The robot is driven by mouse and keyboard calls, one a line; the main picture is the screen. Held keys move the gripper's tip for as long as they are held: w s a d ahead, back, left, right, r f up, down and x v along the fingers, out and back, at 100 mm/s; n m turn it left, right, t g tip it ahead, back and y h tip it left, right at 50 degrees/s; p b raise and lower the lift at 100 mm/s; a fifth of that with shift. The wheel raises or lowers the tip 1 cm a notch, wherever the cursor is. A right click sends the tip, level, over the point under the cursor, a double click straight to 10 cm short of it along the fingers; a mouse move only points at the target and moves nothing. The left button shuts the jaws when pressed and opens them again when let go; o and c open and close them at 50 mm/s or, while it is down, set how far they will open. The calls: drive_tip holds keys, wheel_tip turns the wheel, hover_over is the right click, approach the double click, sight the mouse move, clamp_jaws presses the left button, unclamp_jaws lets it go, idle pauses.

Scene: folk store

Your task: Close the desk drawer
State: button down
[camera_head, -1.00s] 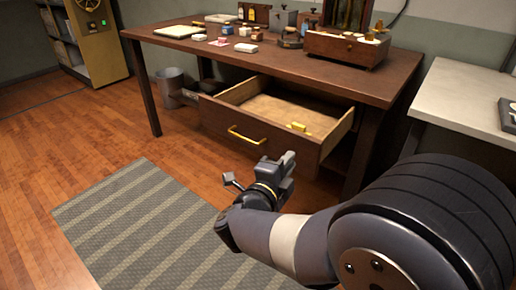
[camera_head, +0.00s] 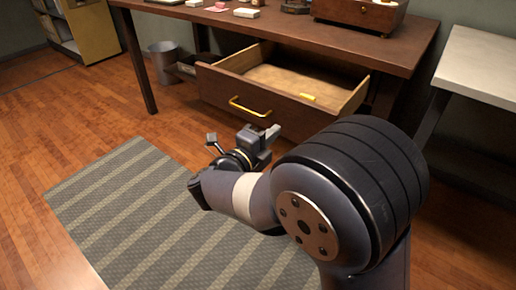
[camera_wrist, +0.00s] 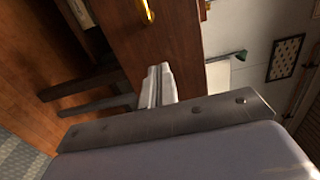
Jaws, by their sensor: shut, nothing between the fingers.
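The desk drawer (camera_head: 277,110) is pulled out under the dark wooden desk (camera_head: 290,30). Its front carries a brass handle (camera_head: 247,107), and a small yellow object (camera_head: 308,97) lies inside. My gripper (camera_head: 272,132) is in front of the drawer, toward its right half and a little below the handle in the picture. It is shut and empty. In the wrist view my shut fingers (camera_wrist: 158,84) point at the brown drawer front (camera_wrist: 160,35), with a brass handle (camera_wrist: 147,10) at the top. I cannot tell whether the fingertips touch the wood.
A striped grey rug (camera_head: 130,200) covers the floor before the desk. A pale table (camera_head: 480,70) is at the right. A wooden box (camera_head: 360,12) and small items stand on the desktop.

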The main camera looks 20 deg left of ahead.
sight(289, 120)
drive_tip(key=shift+b+x, duration=0.5)
drive_tip(key=shift+x, duration=1.75)
drive_tip(key=shift+w+d, duration=0.1)
